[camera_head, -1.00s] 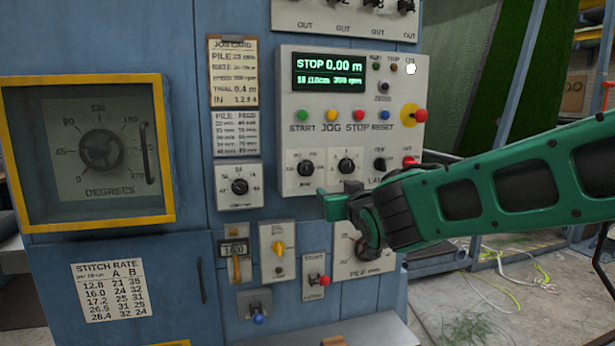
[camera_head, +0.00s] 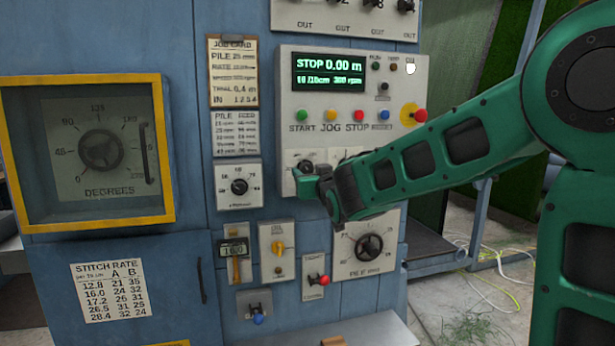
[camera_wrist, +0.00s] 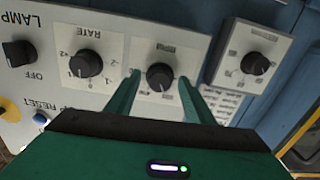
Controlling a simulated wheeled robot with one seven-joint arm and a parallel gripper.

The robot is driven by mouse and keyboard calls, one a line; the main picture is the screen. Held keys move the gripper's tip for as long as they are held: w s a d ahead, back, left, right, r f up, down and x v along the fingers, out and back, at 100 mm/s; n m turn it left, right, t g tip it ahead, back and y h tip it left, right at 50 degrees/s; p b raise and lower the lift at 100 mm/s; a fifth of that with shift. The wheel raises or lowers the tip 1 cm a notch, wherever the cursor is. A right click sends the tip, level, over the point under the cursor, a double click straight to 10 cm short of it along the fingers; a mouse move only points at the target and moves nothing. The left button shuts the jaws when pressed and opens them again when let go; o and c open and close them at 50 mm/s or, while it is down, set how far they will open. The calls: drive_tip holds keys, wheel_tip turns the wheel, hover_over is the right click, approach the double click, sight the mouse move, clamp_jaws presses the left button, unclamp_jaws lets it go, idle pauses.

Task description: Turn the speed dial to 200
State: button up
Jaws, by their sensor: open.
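The speed dial, a black round knob (camera_wrist: 160,76) on a white plate with a small label that looks like RPM, sits between my fingers in the wrist view. Its pointer setting is too small to read. In the head view it is mostly hidden behind my gripper (camera_head: 308,180), at the lower left of the control panel (camera_head: 285,110). My gripper (camera_wrist: 158,90) is open, with one green finger on each side of the knob; I cannot tell whether they touch it. The panel display (camera_head: 329,71) reads STOP 0.00 m and 300 rpm.
The RATE dial (camera_wrist: 87,64) is close beside one finger, with the LAMP switch (camera_wrist: 18,53) beyond it. Another dial (camera_head: 239,187) is on a separate plate. A red button on a yellow ring (camera_head: 419,115) and a large lower dial (camera_head: 368,247) are near my arm.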

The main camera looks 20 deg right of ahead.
drive_tip(key=shift+w, duration=0.3)
drive_tip(key=c, duration=1)
drive_tip(key=shift+c, duration=0.2)
drive_tip(key=n, duration=0.5)
drive_tip(key=shift+n, duration=0.4)
drive_tip(key=n, duration=0.6)
drive_tip(key=shift+a+f, duration=0.1)
